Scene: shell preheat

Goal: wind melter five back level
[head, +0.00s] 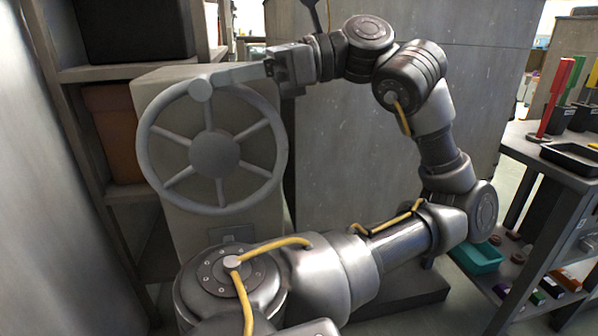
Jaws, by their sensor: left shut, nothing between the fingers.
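A grey handwheel (213,156) with several spokes and a round hub faces me on a grey pedestal (245,230) left of centre. A round knob (201,89) sits at the top of its rim. My left gripper (218,77) comes in from the right at the wheel's top. Its fingers point left and end at the knob; they are shut with nothing between them. I cannot tell whether they touch the knob. A large grey metal body (390,170) stands behind my arm, upright as far as I see. No number is readable. My right gripper is not in view.
A shelf rack (125,72) with a dark box (135,30) and a brown bin (112,130) stands behind the wheel at left. At right, a dark shelf unit (535,160) holds a black tray (572,157), upright coloured tools and a teal bin (476,256).

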